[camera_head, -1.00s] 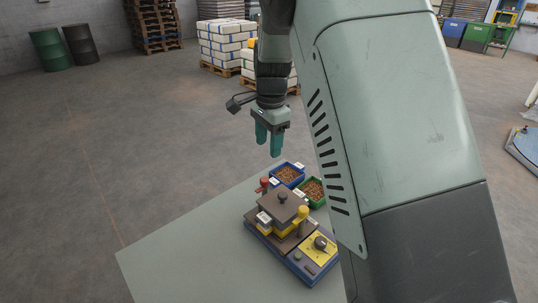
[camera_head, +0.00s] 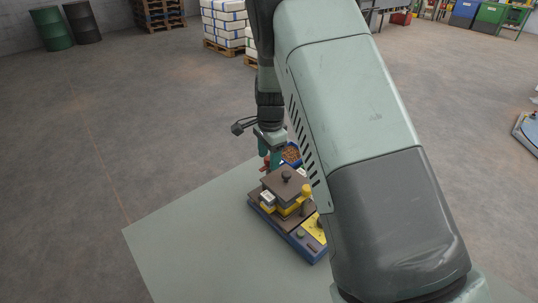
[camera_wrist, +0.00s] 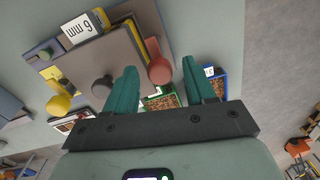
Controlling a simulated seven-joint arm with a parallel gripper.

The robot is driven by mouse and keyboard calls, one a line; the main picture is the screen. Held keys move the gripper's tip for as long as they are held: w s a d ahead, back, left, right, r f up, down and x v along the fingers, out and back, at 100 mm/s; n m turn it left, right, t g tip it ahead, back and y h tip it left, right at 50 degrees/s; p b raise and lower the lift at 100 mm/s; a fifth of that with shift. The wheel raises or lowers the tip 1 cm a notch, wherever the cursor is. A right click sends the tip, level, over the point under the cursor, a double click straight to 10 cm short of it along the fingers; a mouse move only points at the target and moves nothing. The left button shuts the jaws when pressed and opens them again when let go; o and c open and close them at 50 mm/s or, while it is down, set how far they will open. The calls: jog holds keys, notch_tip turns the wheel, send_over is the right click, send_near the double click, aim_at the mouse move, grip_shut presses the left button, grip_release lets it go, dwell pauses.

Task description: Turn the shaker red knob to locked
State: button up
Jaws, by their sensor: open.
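The shaker (camera_head: 292,187) stands on the table, with a brown top plate, a dark round knob and a blue base. Its red knob (camera_head: 265,166) is at the far left corner, partly hidden by my gripper (camera_head: 268,156). In the wrist view the red knob (camera_wrist: 160,70) has a round end on a red stem beside the brown plate (camera_wrist: 117,60). My gripper (camera_wrist: 159,64) is open, and the red knob appears between its two teal fingers, nearer the left one. I cannot tell whether either finger touches it.
A yellow knob (camera_head: 306,192) and a yellow panel (camera_head: 314,230) are on the shaker's near side. A blue bin (camera_head: 291,154) and a green bin (camera_wrist: 160,101) of brown pellets stand beside the shaker. The table's left part (camera_head: 190,240) is bare.

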grip_shut()
dwell(0.3)
jog(key=shift+n, duration=0.3)
jog(key=n, duration=0.3)
jog(key=shift+w+n, duration=0.1)
jog(key=shift+n, duration=0.2)
jog(key=n, duration=0.4)
jog(key=shift+n, duration=0.3)
jog(key=n, duration=0.9)
jog(key=shift+g, duration=0.4)
